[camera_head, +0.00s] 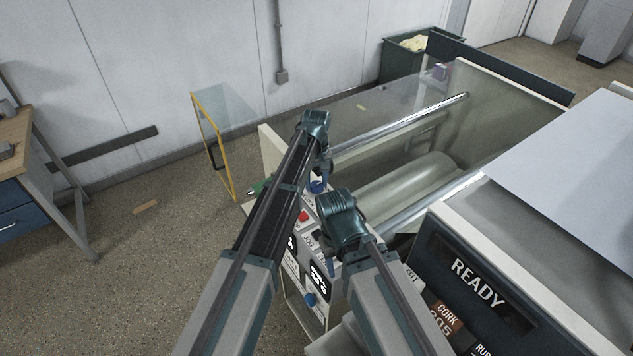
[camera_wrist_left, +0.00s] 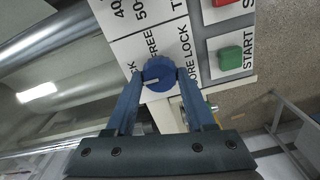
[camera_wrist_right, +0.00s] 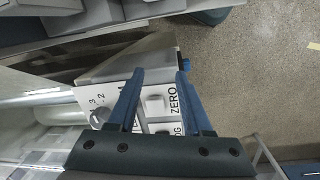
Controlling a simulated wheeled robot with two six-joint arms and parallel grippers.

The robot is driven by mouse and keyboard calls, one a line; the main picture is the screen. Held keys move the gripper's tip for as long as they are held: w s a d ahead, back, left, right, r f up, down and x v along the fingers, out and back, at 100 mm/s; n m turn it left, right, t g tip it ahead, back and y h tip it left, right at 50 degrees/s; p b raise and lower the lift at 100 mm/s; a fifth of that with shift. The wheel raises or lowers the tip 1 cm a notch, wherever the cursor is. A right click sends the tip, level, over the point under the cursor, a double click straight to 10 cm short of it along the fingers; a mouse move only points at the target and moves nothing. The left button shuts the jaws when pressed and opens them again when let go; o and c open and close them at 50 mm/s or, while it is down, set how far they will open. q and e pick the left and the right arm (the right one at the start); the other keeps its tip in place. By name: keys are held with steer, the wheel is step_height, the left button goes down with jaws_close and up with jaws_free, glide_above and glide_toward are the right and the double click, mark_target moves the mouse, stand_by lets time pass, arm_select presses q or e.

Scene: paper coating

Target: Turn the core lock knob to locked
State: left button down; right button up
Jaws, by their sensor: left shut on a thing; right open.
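The core lock knob is the blue round knob (camera_wrist_left: 158,72) on the white panel, beside the words CORE LOCK. FREE is printed above it in the left wrist view, and a partly hidden label ending in CK is at its left. A pale pointer line on the knob runs toward the picture's left, slightly down. My left gripper (camera_wrist_left: 157,78) is shut on the knob, one finger on each side. In the head view the knob (camera_head: 317,187) shows below the left gripper (camera_head: 322,173). My right gripper (camera_wrist_right: 160,77) is open and empty above a white button marked ZERO.
A green START button (camera_wrist_left: 230,58) and a red button (camera_head: 303,216) share the control panel. A roll (camera_head: 412,185) and metal bars lie beyond the panel. A yellow-edged clear guard (camera_head: 222,112) stands open at left. A READY display (camera_head: 478,283) is at right.

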mark_target(317, 184)
arm_select(q)
steer(key=shift+n, duration=0.3)
steer(key=shift+c, duration=1.3)
jaws_free()
step_height(317, 184, up, 14)
steer(key=p, duration=1.3)
steer(key=shift+p, duration=0.4)
arm_select(e)
step_height(317, 184, up, 14)
arm_select(q)
steer(key=shift+f, duration=0.15)
arm_select(e)
steer(key=shift+f, duration=0.1)
arm_select(q)
steer(key=shift+s, duration=0.1)
arm_select(e)
steer(key=shift+s, duration=0.15)
